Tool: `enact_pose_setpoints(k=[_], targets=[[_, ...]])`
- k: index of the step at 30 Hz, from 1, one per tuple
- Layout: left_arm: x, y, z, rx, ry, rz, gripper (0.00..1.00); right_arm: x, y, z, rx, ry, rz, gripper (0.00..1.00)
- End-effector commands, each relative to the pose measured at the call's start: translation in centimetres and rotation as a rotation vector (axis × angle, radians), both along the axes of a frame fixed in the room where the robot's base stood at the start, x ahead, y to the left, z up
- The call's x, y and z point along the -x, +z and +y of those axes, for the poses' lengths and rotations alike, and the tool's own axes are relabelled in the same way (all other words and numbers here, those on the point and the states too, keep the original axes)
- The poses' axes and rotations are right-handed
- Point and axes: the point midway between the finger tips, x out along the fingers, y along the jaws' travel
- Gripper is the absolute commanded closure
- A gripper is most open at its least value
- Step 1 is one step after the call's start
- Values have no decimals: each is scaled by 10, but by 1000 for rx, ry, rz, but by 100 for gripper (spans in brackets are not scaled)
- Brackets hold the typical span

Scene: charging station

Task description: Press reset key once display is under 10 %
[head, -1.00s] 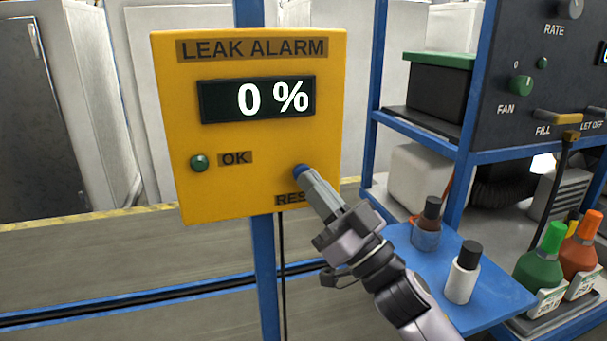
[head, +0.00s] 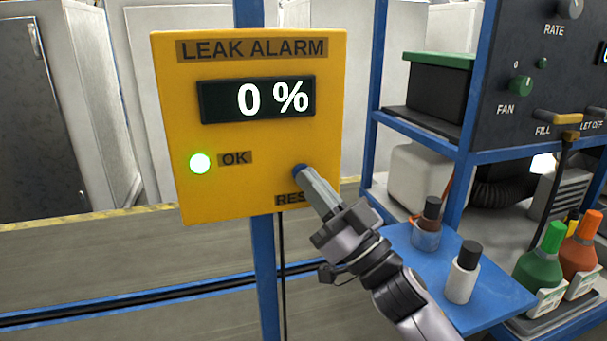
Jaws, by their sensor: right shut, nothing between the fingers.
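The yellow leak alarm box (head: 220,195) is on a blue post. Its display (head: 258,99) reads 0 %. The OK lamp (head: 200,163) at its left is lit bright green. The blue reset key (head: 299,169) is at the lower right of the box, partly covered by my fingertips. My right gripper (head: 306,177) is shut and empty, with its tips at the key and apparently touching it. The gripper hides part of the RESET label (head: 290,200). My left gripper is out of view.
Green and orange bottles (head: 540,262) stand farther right. A dark control panel (head: 530,90) is at the upper right.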

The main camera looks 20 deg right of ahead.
Motion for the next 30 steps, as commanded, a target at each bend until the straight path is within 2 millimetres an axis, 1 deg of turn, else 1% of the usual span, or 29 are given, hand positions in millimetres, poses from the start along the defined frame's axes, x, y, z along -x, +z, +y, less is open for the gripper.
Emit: enact_pose_setpoints(k=[9, 20, 23, 30], targets=[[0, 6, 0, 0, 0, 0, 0, 14, 0, -1, 0, -1, 1, 100], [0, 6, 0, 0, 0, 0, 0, 17, 0, -1, 0, -1, 1, 100], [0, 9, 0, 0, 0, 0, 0, 24, 0, -1, 0, 0, 2, 100], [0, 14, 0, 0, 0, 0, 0, 49, 0, -2, -1, 0, 3, 100]])
